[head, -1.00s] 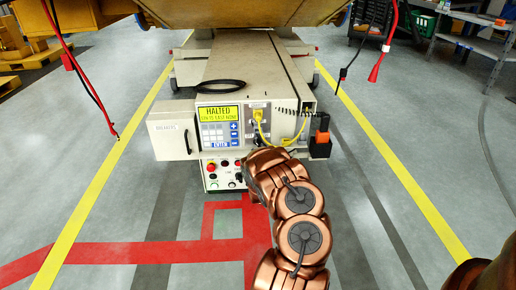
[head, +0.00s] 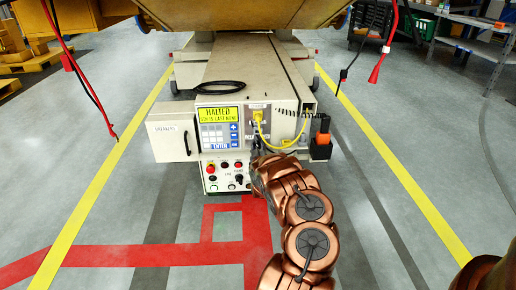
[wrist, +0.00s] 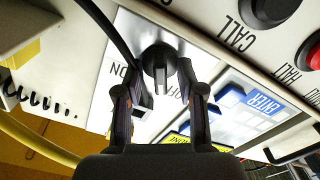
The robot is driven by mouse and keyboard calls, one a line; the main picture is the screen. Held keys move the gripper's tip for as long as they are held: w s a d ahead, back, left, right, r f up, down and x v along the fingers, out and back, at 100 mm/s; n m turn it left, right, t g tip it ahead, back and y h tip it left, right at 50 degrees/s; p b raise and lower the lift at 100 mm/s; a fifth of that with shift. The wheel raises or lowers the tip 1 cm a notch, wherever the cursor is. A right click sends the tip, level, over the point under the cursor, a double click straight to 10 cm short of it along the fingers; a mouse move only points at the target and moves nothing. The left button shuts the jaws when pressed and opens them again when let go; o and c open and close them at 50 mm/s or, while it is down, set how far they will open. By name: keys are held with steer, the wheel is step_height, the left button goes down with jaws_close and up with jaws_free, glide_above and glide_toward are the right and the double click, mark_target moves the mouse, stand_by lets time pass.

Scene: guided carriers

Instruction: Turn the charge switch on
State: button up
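My gripper (wrist: 161,98) is open, with one finger on each side of the knob's near end. I cannot tell whether either finger touches it. In the head view my gripper (head: 256,160) is at the carrier's front panel, below the yellow connector (head: 258,114), and partly hidden by my wrist. The knob's exact setting is hard to read.
A keypad with an ENTER key (wrist: 262,102) lies beside the plate. A black CALL button (wrist: 268,10) and a red button (wrist: 314,55) are close by. A black cable (wrist: 108,35) runs past the left finger. A breaker box (head: 167,138) and an orange-black device (head: 321,138) flank the panel.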

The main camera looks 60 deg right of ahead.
jaws_close()
steer(key=shift+w+a+r+m+p, duration=0.1)
steer(key=shift+m+p, duration=0.3)
steer(key=shift+p, duration=0.75)
steer(key=shift+m+p, duration=0.9)
steer(key=m+p, duration=0.3)
steer(key=p, duration=0.1)
steer(key=shift+r+m, duration=0.1)
steer(key=shift+m, duration=0.3)
steer(key=m+p, duration=0.2)
steer(key=m, duration=0.1)
steer(key=shift+f, duration=0.2)
steer(key=shift+m+p, duration=0.6)
steer(key=shift+m, duration=0.6)
